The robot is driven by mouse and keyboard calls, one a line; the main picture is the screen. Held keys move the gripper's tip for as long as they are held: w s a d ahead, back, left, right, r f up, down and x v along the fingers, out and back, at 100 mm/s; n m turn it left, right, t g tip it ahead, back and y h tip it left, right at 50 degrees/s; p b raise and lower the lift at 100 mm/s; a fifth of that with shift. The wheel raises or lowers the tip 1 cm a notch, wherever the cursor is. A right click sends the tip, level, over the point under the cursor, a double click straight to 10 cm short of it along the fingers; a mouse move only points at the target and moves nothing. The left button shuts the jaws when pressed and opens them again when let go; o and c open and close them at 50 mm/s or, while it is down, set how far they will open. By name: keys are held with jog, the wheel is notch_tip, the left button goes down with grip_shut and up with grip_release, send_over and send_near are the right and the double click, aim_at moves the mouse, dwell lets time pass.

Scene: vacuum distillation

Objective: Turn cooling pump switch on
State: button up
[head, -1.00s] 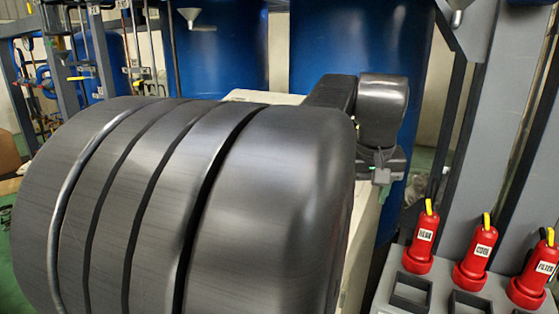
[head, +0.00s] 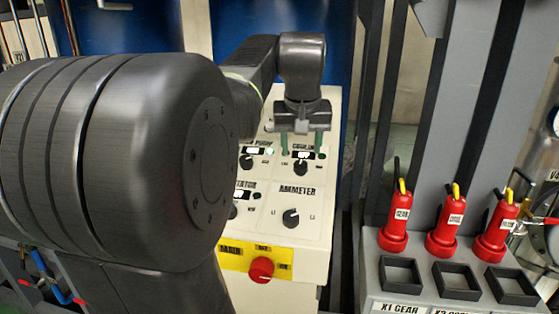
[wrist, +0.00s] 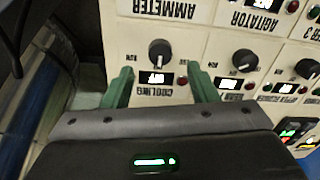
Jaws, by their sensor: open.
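The cooling switch is a black rotary knob (wrist: 159,52) on the cream panel, with an upside-down COOLING label (wrist: 150,92), a small white-lit display (wrist: 157,77) and a red lamp (wrist: 183,81) in the wrist view. The knob also shows under my gripper in the head view (head: 302,168). My gripper (wrist: 160,72) is open and empty. Its green fingers straddle the cooling display, one on each side, with the knob just beyond the tips. It also shows above the panel in the head view (head: 302,146). Whether the fingertips touch the panel cannot be told.
The cream control panel (head: 325,225) holds other knobs, including the AMMETER knob (head: 290,218). A red button (head: 261,269) on a yellow plate is at its front. Red labelled bottles (head: 394,232) stand on a grey rack at right. My large arm link hides the panel's left part.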

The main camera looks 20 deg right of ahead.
aim_at(300, 165)
jog(key=x, duration=0.6)
jog(key=shift+d, duration=0.1)
jog(key=shift+c, duration=0.4)
jog(key=c, duration=0.9)
jog(key=shift+m, duration=0.3)
jog(key=m+p, duration=0.1)
jog(key=m, duration=1)
jog(key=shift+w+h, duration=0.1)
jog(key=shift+h, duration=0.2)
jog(key=shift+m, duration=0.3)
